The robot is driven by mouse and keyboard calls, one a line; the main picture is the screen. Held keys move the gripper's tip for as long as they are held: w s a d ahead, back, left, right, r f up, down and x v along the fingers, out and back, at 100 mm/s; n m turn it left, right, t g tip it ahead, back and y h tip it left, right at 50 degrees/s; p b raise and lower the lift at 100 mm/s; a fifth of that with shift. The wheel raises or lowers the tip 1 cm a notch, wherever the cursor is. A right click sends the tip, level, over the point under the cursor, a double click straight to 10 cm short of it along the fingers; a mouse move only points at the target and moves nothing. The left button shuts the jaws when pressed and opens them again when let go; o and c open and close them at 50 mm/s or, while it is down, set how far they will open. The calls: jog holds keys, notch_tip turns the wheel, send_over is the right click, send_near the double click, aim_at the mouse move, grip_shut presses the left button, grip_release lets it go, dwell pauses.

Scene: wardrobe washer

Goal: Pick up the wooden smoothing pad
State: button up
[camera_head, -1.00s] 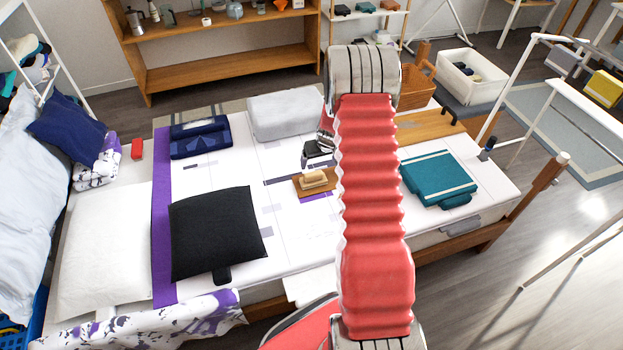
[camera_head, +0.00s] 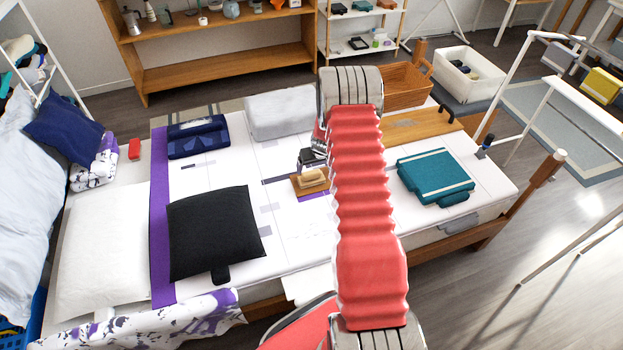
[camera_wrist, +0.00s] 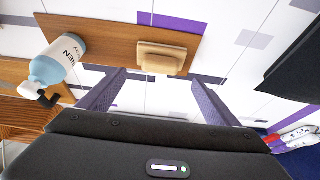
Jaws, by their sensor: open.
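The wooden smoothing pad (camera_head: 312,178) is a small pale block with a grip on top. It lies on a brown board (camera_head: 301,191) on the white bed, and both also show in the wrist view, the pad (camera_wrist: 160,60) on the board (camera_wrist: 105,38). My gripper (camera_head: 312,162) is just above and behind the pad in the head view. In the wrist view my gripper (camera_wrist: 158,78) has its two fingers wide apart, with the pad ahead between them. Nothing is held. My arm hides part of the bed to the right.
A spray bottle (camera_wrist: 58,62) is close on the left in the wrist view. A black cushion (camera_head: 214,232) and a teal folded cloth (camera_head: 435,176) lie on the bed. A grey bundle (camera_head: 281,111) is behind the pad. Bare white bed surrounds the board's front.

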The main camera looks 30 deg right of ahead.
aim_at(311, 172)
jog(key=shift+x, duration=1)
jog(key=shift+x, duration=2.55)
jog(key=shift+w, duration=0.15)
jog(key=shift+c, duration=0.4)
jog(key=c, duration=1.5)
jog(key=shift+o, duration=0.2)
jog(key=shift+r, duration=0.1)
notch_tip(311, 172, up, 10)
